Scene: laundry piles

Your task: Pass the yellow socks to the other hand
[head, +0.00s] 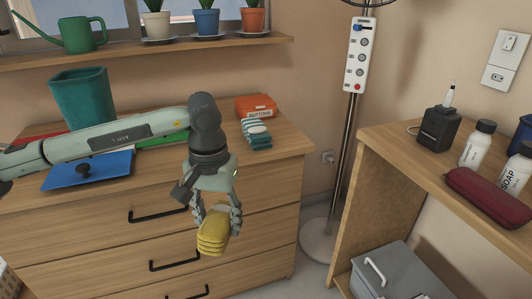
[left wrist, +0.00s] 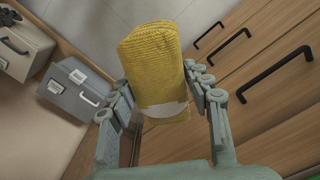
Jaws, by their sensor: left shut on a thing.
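The yellow socks (head: 213,233) are a folded, ribbed bundle in front of the wooden dresser's drawers. My left gripper (head: 217,217) points down and is shut on them, with a finger on each side. In the left wrist view the yellow socks (left wrist: 156,62) stick out beyond the fingertips of my left gripper (left wrist: 160,105), and a pale band shows at their near end. My right gripper is in neither view.
The dresser top (head: 290,140) holds a teal bin (head: 82,98), a blue lid-like object (head: 88,170), an orange box (head: 256,106) and striped folded socks (head: 256,133). A pole (head: 347,130) stands right of the dresser. A shelf (head: 410,150) with bottles is at the right; a grey box (head: 390,272) sits below.

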